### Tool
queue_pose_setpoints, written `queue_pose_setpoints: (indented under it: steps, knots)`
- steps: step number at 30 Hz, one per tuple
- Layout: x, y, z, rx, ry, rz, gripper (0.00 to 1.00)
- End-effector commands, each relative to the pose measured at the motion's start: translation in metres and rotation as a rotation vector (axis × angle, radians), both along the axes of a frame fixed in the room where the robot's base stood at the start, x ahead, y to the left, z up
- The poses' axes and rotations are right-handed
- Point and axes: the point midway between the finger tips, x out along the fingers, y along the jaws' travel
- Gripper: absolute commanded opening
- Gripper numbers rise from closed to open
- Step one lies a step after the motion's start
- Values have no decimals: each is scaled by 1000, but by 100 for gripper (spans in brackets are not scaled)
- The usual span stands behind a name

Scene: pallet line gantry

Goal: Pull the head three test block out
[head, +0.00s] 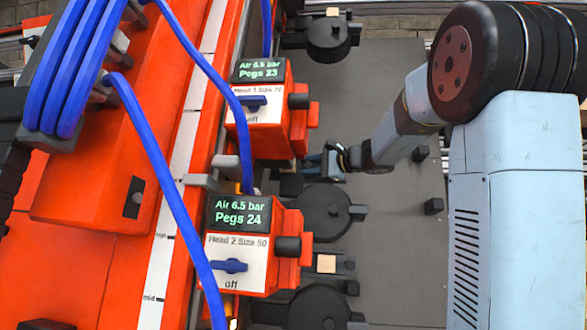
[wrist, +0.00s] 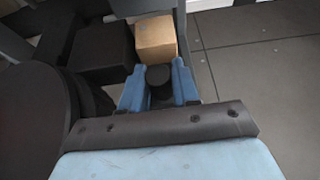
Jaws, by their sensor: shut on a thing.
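In the wrist view a pale wooden test block (wrist: 155,38) sits just beyond a short black knob (wrist: 158,75). My gripper (wrist: 158,84) is shut on this knob, one blue finger on each side. The block is in front of the fingertips, beside a dark block-shaped part. In the head view my gripper (head: 326,160) is low beside the upper orange head unit (head: 265,125), whose head number is too small to read surely. The wooden block at my gripper is hidden there.
The lower orange unit (head: 255,245) reads Head 2. Another wooden block (head: 326,263) lies in a black holder beside it, and one more (head: 332,12) is at the top. Black round parts (head: 325,212) line the units. Blue hoses (head: 165,180) hang at left. Grey floor (head: 395,260) is mostly clear.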

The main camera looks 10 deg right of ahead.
Motion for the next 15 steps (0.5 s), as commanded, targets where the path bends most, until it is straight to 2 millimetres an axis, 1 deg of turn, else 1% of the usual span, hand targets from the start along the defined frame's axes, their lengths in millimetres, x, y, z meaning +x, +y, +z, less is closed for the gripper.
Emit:
queue_pose_setpoints:
  steps: [1,15]
  knots:
    - [-1,-3,-3,-2,4,-1,13]
    - [-7,-21,-4,-1,7,-1,13]
